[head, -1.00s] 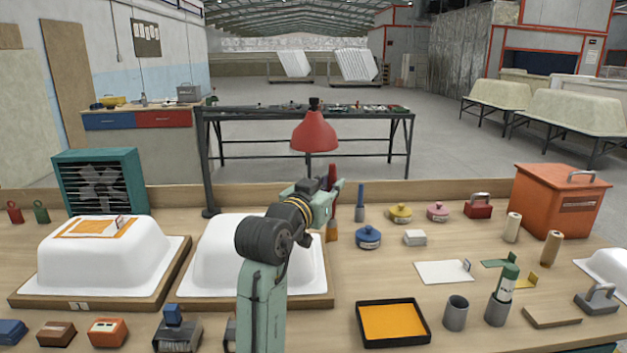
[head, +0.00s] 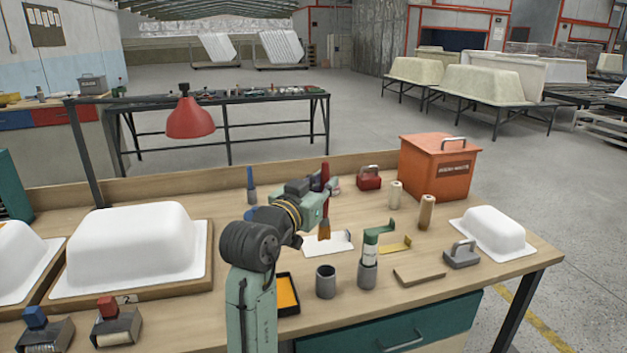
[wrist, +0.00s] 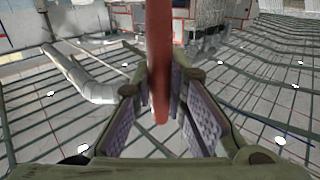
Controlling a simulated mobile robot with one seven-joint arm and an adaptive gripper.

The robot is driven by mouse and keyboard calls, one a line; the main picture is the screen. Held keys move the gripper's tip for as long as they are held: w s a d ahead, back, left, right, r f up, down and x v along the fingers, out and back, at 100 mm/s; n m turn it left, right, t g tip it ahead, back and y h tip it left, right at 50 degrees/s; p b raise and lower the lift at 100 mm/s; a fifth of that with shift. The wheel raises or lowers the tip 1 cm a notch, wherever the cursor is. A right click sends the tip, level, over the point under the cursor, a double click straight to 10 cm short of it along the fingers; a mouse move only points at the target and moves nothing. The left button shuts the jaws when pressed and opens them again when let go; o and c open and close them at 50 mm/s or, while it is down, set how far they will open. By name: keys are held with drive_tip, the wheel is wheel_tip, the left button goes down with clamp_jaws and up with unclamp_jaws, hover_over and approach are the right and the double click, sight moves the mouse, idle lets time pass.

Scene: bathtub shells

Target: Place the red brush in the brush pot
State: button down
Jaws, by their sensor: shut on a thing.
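The red brush (head: 325,178) is upright in my gripper (head: 326,193), which is shut on its red handle. Its brown bristles (head: 324,229) point down, above the bench. In the wrist view the red handle (wrist: 160,45) stands between the two finger pads of the gripper (wrist: 163,85). A grey, open-topped pot (head: 326,284) stands empty-looking on the bench, below and nearer than the brush. The frames do not label which one is the brush pot.
A tray with orange inside (head: 288,293) lies left of the open pot, partly hidden by my arm. A wooden block (head: 419,274), a grey handled block (head: 461,255) and a white shell (head: 493,230) stand to the right. An orange bin (head: 438,170) stands behind.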

drive_tip(key=shift+d+f, duration=0.2)
drive_tip(key=shift+d, duration=0.15)
drive_tip(key=shift+f, duration=0.7)
wheel_tip(320, 180, down, 13)
drive_tip(key=b, duration=0.5)
drive_tip(key=shift+b, duration=0.3)
drive_tip(key=shift+r, duration=0.1)
drive_tip(key=c, duration=1.5)
unclamp_jaws()
drive_tip(key=shift+s+a, duration=0.1)
drive_tip(key=b+v, duration=0.1)
drive_tip(key=v, duration=0.9)
drive_tip(key=shift+b, duration=0.3)
